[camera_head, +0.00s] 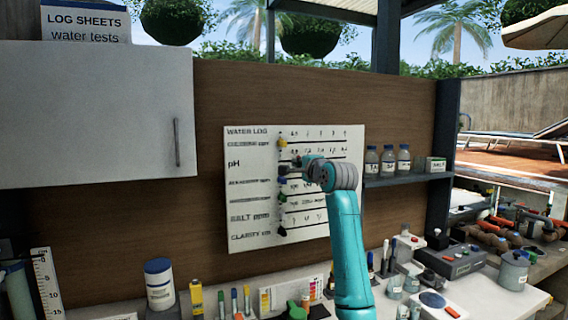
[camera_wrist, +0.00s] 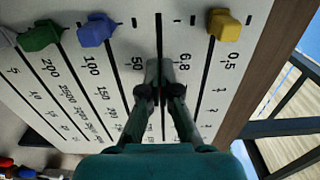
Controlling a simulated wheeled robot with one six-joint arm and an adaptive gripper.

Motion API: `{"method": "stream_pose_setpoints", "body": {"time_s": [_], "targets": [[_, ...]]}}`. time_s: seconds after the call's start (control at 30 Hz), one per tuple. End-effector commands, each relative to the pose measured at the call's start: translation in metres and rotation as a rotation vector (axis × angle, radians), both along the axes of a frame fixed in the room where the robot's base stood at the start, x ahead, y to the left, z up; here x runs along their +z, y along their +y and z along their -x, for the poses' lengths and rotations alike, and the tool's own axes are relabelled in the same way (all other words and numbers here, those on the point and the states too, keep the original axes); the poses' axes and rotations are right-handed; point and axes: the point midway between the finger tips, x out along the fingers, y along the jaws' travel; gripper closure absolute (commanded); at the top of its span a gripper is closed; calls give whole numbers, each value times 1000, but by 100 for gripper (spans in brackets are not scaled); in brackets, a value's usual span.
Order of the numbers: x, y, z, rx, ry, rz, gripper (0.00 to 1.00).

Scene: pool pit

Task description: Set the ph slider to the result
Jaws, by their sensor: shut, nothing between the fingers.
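The white WATER LOG board (camera_head: 250,215) hangs on the brown wall, with labelled rows of numbers and slider tracks. The pH row (camera_head: 234,163) is second from the top. My gripper (camera_head: 307,166) is shut and empty, in front of the left part of the pH row. In the wrist view its fingertips (camera_wrist: 160,72) lie over the black pH track (camera_wrist: 158,28), beside the 6.8 mark (camera_wrist: 185,62). Whether the fingertips touch the board I cannot tell.
The yellow knob (camera_wrist: 224,24) sits on the row above, near 0.5. Blue (camera_wrist: 96,30) and green (camera_wrist: 41,36) knobs sit on lower rows. A shelf with bottles (camera_head: 388,160) stands right of the board. The counter below holds markers, a colour chart (camera_head: 290,293) and a white jar (camera_head: 159,285).

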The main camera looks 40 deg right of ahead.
Motion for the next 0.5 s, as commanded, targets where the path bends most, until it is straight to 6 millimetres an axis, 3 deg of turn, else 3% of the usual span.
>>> {"method": "stream_pose_setpoints", "body": {"time_s": [0.5], "targets": [[0, -26, 8, -1, 1, 0, 100]]}}
